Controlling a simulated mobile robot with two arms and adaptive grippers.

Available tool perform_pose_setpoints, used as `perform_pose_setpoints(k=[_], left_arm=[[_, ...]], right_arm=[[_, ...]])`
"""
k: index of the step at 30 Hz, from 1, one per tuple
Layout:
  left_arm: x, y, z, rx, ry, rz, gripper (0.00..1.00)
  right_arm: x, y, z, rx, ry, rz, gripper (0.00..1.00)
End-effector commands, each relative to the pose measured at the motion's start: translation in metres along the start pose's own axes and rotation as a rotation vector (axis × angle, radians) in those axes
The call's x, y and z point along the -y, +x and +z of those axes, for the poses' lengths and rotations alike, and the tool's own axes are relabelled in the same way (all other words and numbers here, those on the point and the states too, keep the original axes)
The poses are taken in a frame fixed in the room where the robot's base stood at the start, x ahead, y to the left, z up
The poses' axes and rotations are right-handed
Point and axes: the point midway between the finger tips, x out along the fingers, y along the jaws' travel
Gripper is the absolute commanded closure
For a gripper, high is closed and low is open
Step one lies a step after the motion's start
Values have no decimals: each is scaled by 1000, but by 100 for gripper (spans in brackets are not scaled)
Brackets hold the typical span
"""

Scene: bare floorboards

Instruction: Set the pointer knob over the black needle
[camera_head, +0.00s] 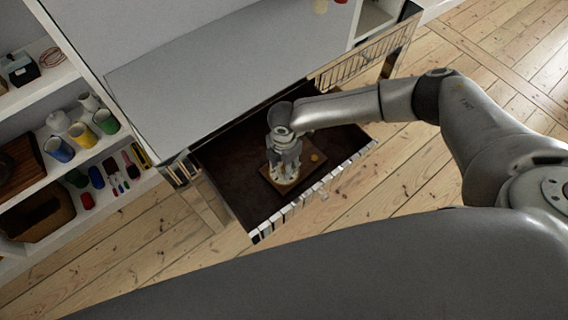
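My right gripper (285,173) reaches down into an open drawer, with its fingers over a brown board (308,172) on the drawer floor. A pale round shape (286,182) shows under and between the fingertips; I cannot tell whether it is the pointer knob or whether the fingers grip it. A small orange-tan round piece (315,157) sits on the board, to the right of the gripper. I cannot make out a black needle; the gripper covers part of the board. My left gripper is not in view.
The drawer (236,172) has a dark floor and a striped front edge (318,190). A grey tabletop (215,75) lies above and behind it. White shelves (110,140) with cups and small items stand at left. Bare floorboards (170,255) lie in front.

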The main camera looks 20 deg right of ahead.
Motion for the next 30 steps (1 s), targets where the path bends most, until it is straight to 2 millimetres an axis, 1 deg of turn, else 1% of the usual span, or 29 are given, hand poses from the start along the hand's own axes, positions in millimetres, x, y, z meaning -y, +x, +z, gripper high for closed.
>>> perform_pose_setpoints(k=[1, 4, 12, 13, 14, 21, 22, 30], left_arm=[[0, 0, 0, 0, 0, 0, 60], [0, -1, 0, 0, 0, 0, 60], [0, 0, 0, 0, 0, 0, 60], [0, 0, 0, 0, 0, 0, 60], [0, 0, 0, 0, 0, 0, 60], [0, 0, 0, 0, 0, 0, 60], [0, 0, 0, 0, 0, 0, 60], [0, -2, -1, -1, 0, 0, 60]], right_arm=[[0, 4, 0, 1, 0, -1, 61], [0, 9, 0, 1, -1, 0, 61], [0, 11, 0, 1, -1, 0, 61], [0, 11, 0, 1, -1, 0, 63], [0, 11, 0, 1, -1, 0, 66], [0, 11, 0, 1, 0, 0, 97], [0, 11, 0, 1, 0, 0, 100], [1, 10, 0, 0, 15, -1, 100]])
